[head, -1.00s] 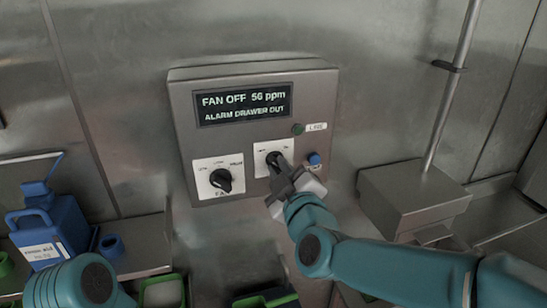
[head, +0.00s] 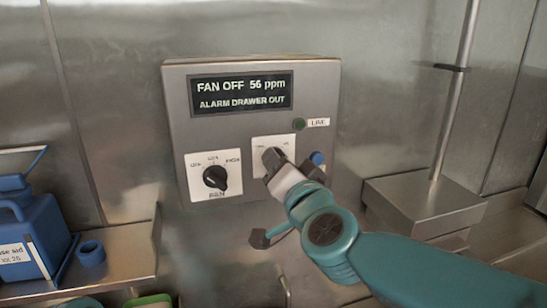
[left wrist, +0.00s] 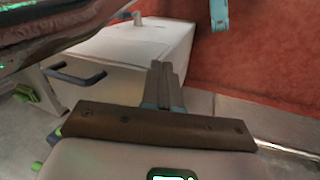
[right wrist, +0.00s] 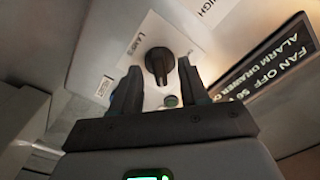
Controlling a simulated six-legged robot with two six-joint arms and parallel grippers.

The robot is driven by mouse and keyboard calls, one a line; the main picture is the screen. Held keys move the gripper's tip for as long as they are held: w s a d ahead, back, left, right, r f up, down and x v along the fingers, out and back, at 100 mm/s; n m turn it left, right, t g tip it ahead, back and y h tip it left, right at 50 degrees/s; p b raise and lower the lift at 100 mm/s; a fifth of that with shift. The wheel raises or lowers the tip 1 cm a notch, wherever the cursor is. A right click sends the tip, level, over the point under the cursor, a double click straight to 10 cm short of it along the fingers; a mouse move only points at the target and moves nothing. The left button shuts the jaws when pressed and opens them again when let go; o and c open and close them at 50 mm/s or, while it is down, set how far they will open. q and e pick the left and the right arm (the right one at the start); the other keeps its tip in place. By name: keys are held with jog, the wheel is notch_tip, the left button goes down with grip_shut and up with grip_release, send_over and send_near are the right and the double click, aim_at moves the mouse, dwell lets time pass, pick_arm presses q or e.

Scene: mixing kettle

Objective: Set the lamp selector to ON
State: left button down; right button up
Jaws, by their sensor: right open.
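The lamp selector is a black knob (head: 272,157) on a white plate (head: 262,143) at the lower right of the wall panel. It also shows in the right wrist view as a dark knob (right wrist: 158,65) beside the printed word LAMPS. My right gripper (head: 279,168) is at the selector in the head view. In the right wrist view the open jaws (right wrist: 160,82) stand on either side of the knob's near end, with gaps visible. The knob's setting is unclear. My left gripper (left wrist: 163,70) has its fingers together, away from the panel, with nothing seen between them.
The panel display (head: 243,92) reads FAN OFF 56 ppm, ALARM DRAWER OUT. The fan knob (head: 215,177) is left of the lamp plate. A blue button (head: 318,158) and green LIVE lamp (head: 299,124) are close by. A blue jug (head: 30,235) stands on a shelf.

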jog(key=v, duration=0.7)
jog(key=shift+w, duration=0.1)
